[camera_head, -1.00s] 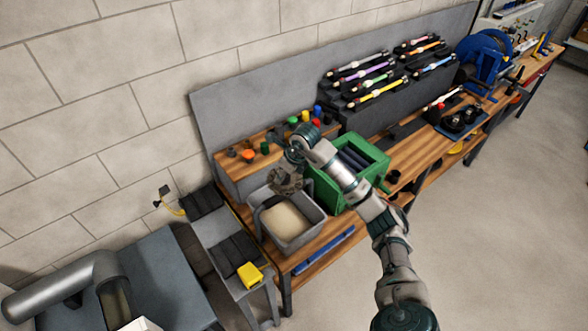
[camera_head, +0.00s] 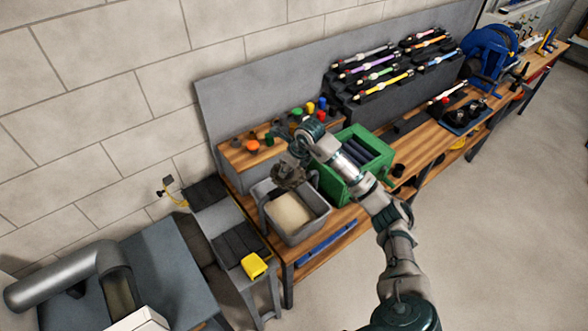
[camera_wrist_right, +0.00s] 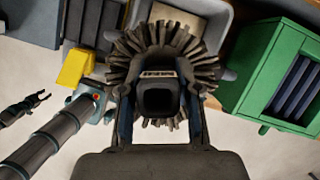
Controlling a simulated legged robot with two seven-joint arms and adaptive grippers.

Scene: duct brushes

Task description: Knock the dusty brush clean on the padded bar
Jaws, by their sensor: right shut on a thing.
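My right gripper (camera_head: 298,153) is shut on the dusty brush (camera_head: 287,177), a round grey-brown head with stubby bristles. The brush is over the back of the grey bin (camera_head: 316,226), which holds pale dust. In the right wrist view the bristles fan out around a dark square socket (camera_wrist_right: 160,97) between my two fingers (camera_wrist_right: 160,130). I cannot tell whether the bristles touch the bin, and no padded bar can be clearly made out. A small dark claw (camera_wrist_right: 25,108) at the left of the wrist view seems to be my left gripper; its jaw state is unclear.
A green box (camera_head: 372,150) with dark slats stands right of the bin. Coloured caps (camera_head: 297,116) sit on the shelf behind. A grey stand with black pads (camera_head: 238,240) and a yellow block (camera_head: 254,265) is at left. Several coloured brushes (camera_head: 384,84) lie on a rack.

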